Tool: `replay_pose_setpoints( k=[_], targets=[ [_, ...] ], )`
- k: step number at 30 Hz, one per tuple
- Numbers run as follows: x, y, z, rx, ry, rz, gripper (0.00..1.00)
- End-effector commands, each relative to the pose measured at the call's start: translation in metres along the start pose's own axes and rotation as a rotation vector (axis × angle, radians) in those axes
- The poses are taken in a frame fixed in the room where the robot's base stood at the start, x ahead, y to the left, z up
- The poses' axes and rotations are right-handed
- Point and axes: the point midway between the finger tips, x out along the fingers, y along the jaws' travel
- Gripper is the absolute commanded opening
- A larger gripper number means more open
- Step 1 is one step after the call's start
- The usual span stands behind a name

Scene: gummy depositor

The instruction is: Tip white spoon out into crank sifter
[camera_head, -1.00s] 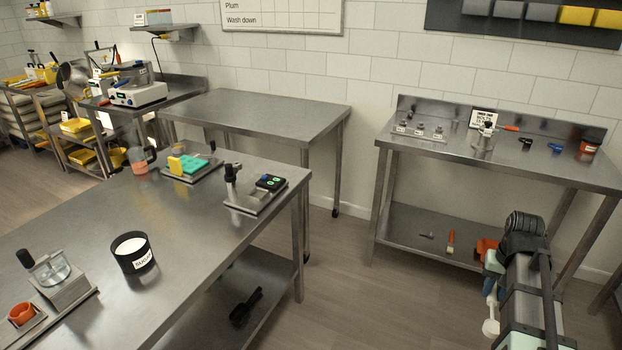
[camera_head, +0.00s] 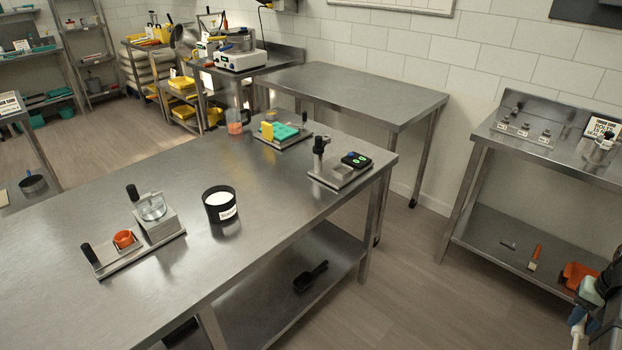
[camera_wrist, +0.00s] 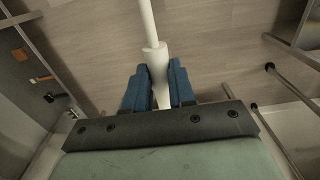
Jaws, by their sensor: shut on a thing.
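My gripper's blue fingers (camera_wrist: 160,72) are shut on the handle of the white spoon (camera_wrist: 148,25) in the wrist view. The handle runs up out of the picture, and the spoon's bowl is hidden there. In the head view, part of the white spoon (camera_head: 578,326) shows at the bottom right, cut off by the picture edge. A clear round vessel with a black handle, which looks like the crank sifter (camera_head: 152,208), stands on a steel block on the large table at left. My gripper is far to the right of it, over the floor.
A scale (camera_head: 355,160) and a teal mould (camera_head: 282,132) stand farther back. The large table's front left is clear. A steel side table (camera_head: 535,150) stands at right.

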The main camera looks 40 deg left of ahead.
Motion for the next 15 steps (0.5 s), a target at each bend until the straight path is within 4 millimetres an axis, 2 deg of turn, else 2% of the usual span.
replay_pose_setpoints(
  k=[8,11,15],
  targets=[
    [0.0,-0.008,0.0,-0.013,0.0,0.0,0.0],
    [0.0,-0.023,0.0,-0.037,0.0,0.0,0.0],
    [0.0,-0.058,0.003,-0.094,0.0,0.0,0.0]
  ],
)
